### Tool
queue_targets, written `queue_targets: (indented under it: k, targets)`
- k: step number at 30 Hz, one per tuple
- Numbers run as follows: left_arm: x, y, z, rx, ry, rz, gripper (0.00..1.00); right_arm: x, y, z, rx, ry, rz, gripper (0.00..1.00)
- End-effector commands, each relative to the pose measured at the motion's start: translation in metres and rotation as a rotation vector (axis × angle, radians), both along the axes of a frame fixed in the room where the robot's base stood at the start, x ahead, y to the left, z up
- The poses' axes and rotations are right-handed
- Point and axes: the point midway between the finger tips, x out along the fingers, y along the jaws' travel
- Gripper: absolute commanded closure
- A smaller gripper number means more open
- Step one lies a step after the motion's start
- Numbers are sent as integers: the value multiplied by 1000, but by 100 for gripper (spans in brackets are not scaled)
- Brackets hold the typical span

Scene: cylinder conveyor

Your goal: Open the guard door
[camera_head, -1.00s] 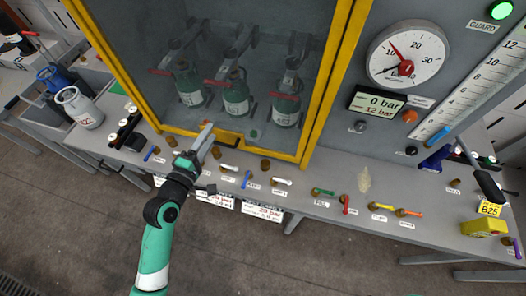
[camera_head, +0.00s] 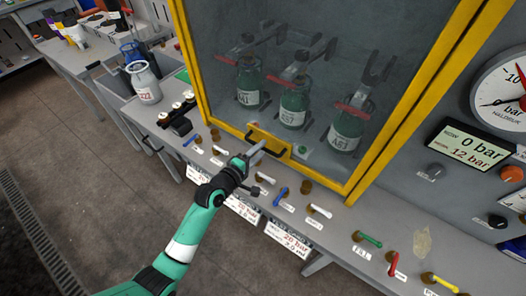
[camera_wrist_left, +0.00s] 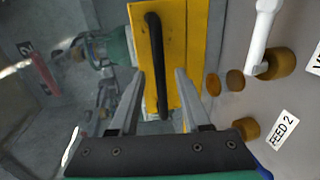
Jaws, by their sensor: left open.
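The guard door is a yellow frame (camera_head: 186,62) around a clear pane, and it stands closed in front of several green cylinders (camera_head: 293,107). A black bar handle (camera_head: 268,143) sits on its lower yellow rail; it also shows in the left wrist view (camera_wrist_left: 155,60). My left gripper (camera_head: 258,155) is at the handle. In the left wrist view its two fingers (camera_wrist_left: 157,95) are open, one to each side of the handle's near end, without visible contact. My right gripper is in neither current view.
Below the door, a grey ledge carries several small valves with coloured levers (camera_head: 281,194). A pressure gauge (camera_head: 505,98) and a display (camera_head: 468,147) are on the right panel. A grey cylinder (camera_head: 144,82) stands at the left.

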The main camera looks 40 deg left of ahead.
Motion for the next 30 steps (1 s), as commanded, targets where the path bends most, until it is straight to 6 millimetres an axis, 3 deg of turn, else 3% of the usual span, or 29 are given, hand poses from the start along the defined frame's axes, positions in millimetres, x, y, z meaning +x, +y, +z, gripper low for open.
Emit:
queue_targets:
  k: [4, 13, 21, 30]
  targets:
    - [17, 2, -5, 0, 0, -1, 53, 0, 0, -10, 0, 0, 0, 100]
    - [20, 3, -4, 0, 1, -1, 53, 0, 0, -9, 0, 0, 0, 100]
    - [20, 3, -4, 0, 1, -1, 100, 0, 0, -9, 0, 0, 0, 100]
    - [20, 3, -4, 0, 1, 0, 100, 0, 0, -9, 0, 0, 0, 100]
